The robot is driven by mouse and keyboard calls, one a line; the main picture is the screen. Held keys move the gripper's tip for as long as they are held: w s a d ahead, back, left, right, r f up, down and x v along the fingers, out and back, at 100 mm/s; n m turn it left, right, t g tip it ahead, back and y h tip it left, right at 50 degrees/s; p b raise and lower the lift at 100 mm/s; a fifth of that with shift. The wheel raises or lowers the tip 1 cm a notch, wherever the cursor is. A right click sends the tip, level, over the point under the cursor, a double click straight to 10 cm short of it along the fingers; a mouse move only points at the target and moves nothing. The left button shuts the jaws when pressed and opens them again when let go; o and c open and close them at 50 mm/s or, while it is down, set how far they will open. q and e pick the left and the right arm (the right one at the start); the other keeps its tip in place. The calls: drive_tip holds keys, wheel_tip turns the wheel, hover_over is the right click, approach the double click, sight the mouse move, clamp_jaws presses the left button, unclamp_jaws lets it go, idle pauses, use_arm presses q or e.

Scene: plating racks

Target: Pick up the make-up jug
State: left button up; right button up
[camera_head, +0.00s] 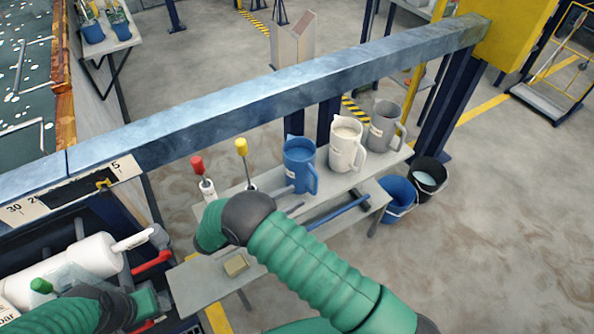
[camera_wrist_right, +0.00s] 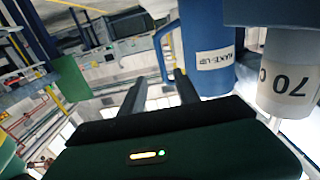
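The make-up jug is a blue jug (camera_head: 298,165) standing upright on the grey shelf at the left of a row of jugs. In the right wrist view the blue jug (camera_wrist_right: 208,45) shows its MAKE-UP label and its handle. My right gripper (camera_head: 289,199) is low in front of the jug in the head view. In the right wrist view its two dark fingers (camera_wrist_right: 160,90) are apart, with the handle's end near the gap; I see no grip on it. My left arm shows at the lower left, but its fingers do not show.
A white jug (camera_head: 346,144) and a grey jug (camera_head: 384,127) stand right of the blue one. A steel beam (camera_head: 270,95) runs behind and above. Blue (camera_head: 397,193) and black (camera_head: 428,177) buckets stand on the floor.

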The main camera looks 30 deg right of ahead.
sight(304, 173)
drive_tip(key=d, duration=0.4)
drive_tip(key=w+d, duration=0.1)
drive_tip(key=d, duration=0.6)
drive_tip(key=shift+w+d+f+p, duration=0.25)
drive_tip(key=shift+w+d+p, duration=0.05)
drive_tip(key=shift+d+p, duration=0.1)
clamp_jaws()
drive_tip(key=shift+r, duration=0.1)
idle(0.5)
